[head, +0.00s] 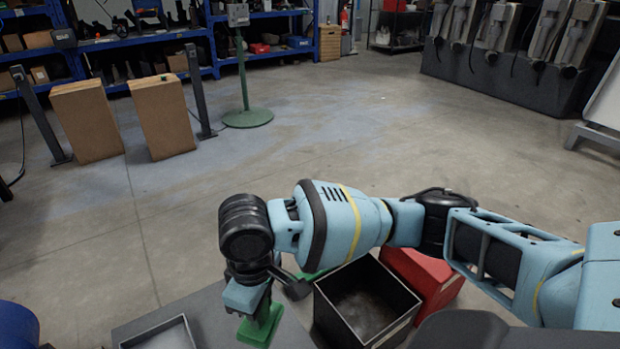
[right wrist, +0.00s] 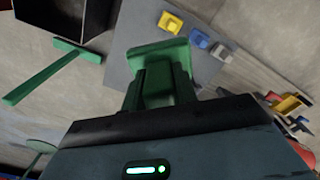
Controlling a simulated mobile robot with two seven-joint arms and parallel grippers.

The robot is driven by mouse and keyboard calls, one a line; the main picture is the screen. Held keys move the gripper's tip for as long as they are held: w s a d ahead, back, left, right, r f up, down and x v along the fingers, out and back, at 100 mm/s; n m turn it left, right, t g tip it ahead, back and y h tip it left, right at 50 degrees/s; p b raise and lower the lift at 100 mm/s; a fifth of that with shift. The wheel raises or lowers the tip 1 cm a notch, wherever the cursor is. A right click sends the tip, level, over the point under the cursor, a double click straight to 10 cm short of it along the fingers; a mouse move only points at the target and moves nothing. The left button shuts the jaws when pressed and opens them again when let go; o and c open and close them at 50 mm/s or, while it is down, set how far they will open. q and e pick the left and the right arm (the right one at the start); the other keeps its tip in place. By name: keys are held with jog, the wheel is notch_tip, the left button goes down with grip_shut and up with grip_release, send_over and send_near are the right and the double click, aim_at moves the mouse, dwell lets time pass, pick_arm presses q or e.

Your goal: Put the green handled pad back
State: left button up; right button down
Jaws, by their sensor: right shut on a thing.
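My right gripper (head: 258,312) points down over the grey surface at the bottom of the head view. It is shut on the green handled pad (head: 262,332), whose flat green part shows below the fingers. In the right wrist view the green pad (right wrist: 158,50) shows beyond the fingers, over the grey surface (right wrist: 120,68). I cannot tell whether the pad touches the surface. A yellow pad (right wrist: 170,22) and a blue pad (right wrist: 199,39) lie in a row beside it. My left gripper is not in view.
An open dark box (head: 400,326) and a red box (head: 428,280) stand right of my gripper. A light grey tray (head: 135,342) lies to its left. The floor behind is clear up to the cardboard panels (head: 163,115).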

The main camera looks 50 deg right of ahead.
jog(key=shift+s+d+f+n+b, duration=0.6)
jog(key=shift+d+f+n+b, duration=0.8)
jog(key=shift+f, duration=4.75)
jog(key=shift+s+d+f+n+b, duration=0.75)
jog(key=shift+d+f+n, duration=1.1)
jog(key=shift+f, duration=4.35)
jog(key=shift+s+d+f+n+b, duration=0.5)
jog(key=shift+d+f+n+b, duration=1.15)
jog(key=shift+f, duration=4.5)
pick_arm(q)
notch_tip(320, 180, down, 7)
jog(key=p, duration=0.1)
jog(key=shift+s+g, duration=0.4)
pick_arm(e)
jog(key=shift+a+r+n, duration=0.1)
jog(key=shift+a+n, duration=0.2)
jog(key=c, duration=1.1)
grip_release()
jog(key=shift+f, duration=0.2)
